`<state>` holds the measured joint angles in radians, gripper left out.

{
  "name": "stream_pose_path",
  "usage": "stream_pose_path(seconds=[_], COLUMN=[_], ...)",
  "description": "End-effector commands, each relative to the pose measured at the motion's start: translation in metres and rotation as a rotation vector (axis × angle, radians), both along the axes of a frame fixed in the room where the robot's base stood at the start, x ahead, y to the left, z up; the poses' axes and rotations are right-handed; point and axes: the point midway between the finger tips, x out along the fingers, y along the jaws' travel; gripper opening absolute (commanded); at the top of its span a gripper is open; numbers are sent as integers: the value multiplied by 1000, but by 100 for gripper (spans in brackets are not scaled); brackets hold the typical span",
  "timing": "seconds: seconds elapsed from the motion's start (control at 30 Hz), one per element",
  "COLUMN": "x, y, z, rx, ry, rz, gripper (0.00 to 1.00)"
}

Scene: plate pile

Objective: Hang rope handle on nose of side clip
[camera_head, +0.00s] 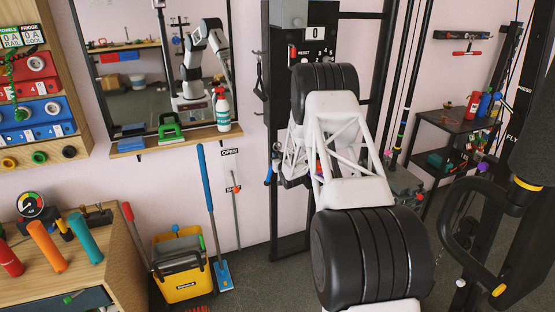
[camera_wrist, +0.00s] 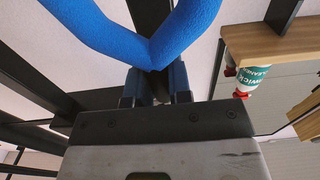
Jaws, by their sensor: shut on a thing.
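A thick blue rope-like piece (camera_wrist: 185,30), which looks like the rope handle, bends in a V across the top of the wrist view. My gripper (camera_wrist: 156,84) is shut on it at the bend, and both arms of the V run out of the picture. In the head view my own arm covers the gripper and most of the handle. A small bit of blue (camera_head: 268,174) shows left of the arm, probably one end of it. A dark clip-like piece (camera_head: 258,76) sits on the left side of the black rack upright; I cannot tell if it is the side clip.
The black rack (camera_head: 290,215) stands behind my arm. Left of it are a mirror (camera_head: 125,85) and a wooden shelf (camera_head: 150,146) with a spray bottle (camera_head: 222,110). A yellow bucket (camera_head: 180,265) stands below. Cable-machine parts (camera_head: 470,235) crowd the right side.

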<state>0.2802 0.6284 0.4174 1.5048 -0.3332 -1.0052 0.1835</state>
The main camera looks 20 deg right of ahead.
Motion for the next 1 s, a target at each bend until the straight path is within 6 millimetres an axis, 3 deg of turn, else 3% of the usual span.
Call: stream_pose_path(seconds=[0.57,1.0], x=[0,-14], y=[0,0], z=[4,4], rx=[0,0], ry=[-2,-1], rz=[0,0], gripper=[0,0])
